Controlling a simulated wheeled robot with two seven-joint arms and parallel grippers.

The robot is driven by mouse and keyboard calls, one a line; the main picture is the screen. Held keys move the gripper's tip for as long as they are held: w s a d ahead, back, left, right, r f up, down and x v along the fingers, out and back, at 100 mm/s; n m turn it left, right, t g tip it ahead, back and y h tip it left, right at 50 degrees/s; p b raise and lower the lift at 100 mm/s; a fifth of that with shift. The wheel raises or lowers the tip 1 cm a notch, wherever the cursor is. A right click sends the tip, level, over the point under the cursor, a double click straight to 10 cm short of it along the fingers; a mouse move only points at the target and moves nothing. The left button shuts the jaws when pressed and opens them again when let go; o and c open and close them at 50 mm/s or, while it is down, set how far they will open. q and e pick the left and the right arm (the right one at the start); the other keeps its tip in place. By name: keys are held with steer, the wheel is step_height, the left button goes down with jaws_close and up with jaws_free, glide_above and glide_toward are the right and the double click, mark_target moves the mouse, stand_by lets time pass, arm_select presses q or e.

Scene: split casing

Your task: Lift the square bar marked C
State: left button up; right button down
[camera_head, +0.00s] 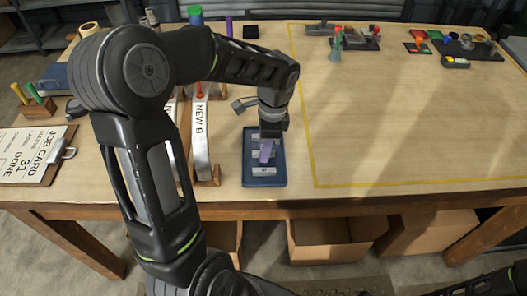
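A blue tray (248,165) lies near the table's front edge. It holds a few light grey bars. The front bar (264,171) carries a small dark mark too small to read, so I cannot tell which bar is C. My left gripper (267,150) points down over the middle of the tray. A purple piece shows at its fingertips, and I cannot tell whether it is part of the gripper or something held. The gripper hides part of the bars behind. My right gripper is out of view.
A curved strip labelled NEW B (200,140) stands left of the tray. A job card clipboard (33,155) lies at the far left. Parts and trays (455,62) sit at the back right. The yellow-outlined area (410,130) is mostly clear. Open cardboard boxes (335,240) stand below the table.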

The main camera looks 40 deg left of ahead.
arm_select(q)
jaws_close()
steer(key=shift+r, duration=0.1)
stand_by(0.5)
step_height(320, 180, up, 10)
steer(key=b, duration=0.1)
stand_by(0.4)
stand_by(0.4)
stand_by(0.4)
